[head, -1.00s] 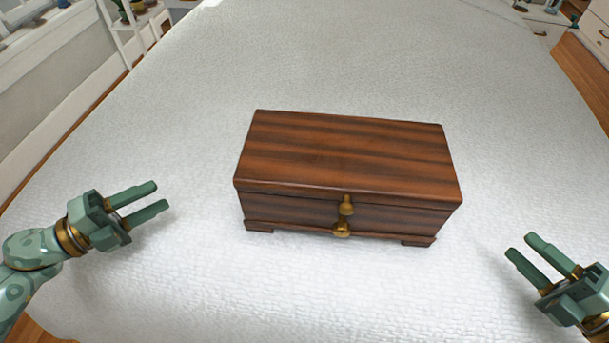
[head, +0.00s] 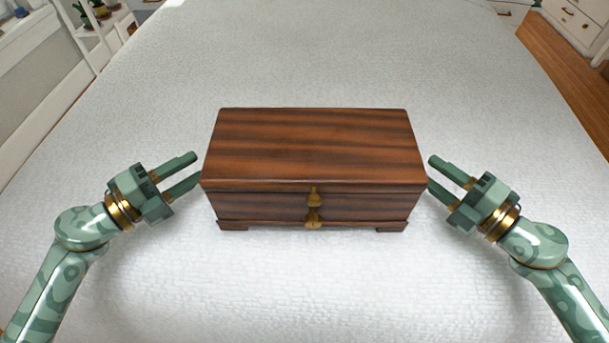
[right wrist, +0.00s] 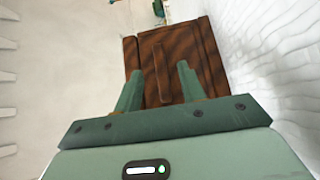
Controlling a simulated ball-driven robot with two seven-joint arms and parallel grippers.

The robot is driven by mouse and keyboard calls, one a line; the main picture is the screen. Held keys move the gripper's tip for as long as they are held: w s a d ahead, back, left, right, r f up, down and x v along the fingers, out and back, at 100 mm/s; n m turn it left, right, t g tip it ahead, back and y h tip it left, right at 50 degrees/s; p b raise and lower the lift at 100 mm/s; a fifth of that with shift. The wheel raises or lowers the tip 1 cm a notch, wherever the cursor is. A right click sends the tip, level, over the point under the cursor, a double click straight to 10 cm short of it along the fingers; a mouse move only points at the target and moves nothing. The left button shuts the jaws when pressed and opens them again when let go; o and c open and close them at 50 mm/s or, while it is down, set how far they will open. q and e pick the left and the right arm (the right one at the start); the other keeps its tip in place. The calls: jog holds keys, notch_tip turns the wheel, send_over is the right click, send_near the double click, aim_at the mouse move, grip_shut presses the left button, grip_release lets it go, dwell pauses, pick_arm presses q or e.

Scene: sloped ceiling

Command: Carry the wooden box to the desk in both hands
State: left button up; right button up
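The wooden box (head: 315,150) is dark striped wood with a closed lid, a brass clasp at the front and small feet. It stands on a white quilted bed cover. My left gripper (head: 195,170) is open beside the box's left end, fingertips very close to it. My right gripper (head: 431,172) is open beside the right end; whether either touches is not clear. The right wrist view shows the box's end (right wrist: 165,62) with a raised wooden strip between my two spread fingers. The desk is not recognisable in these frames.
The white bed cover (head: 300,290) is clear around the box. A white shelf with potted plants (head: 95,15) stands at the back left. White drawers (head: 575,22) stand at the back right, above wooden floor (head: 575,85).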

pick_arm(q)
jog(key=shift+x, duration=1.65)
pick_arm(e)
jog(key=shift+x, duration=1.7)
pick_arm(q)
grip_shut()
pick_arm(e)
grip_shut()
pick_arm(q)
jog(key=shift+f, duration=0.15)
pick_arm(e)
jog(key=shift+f, duration=0.1)
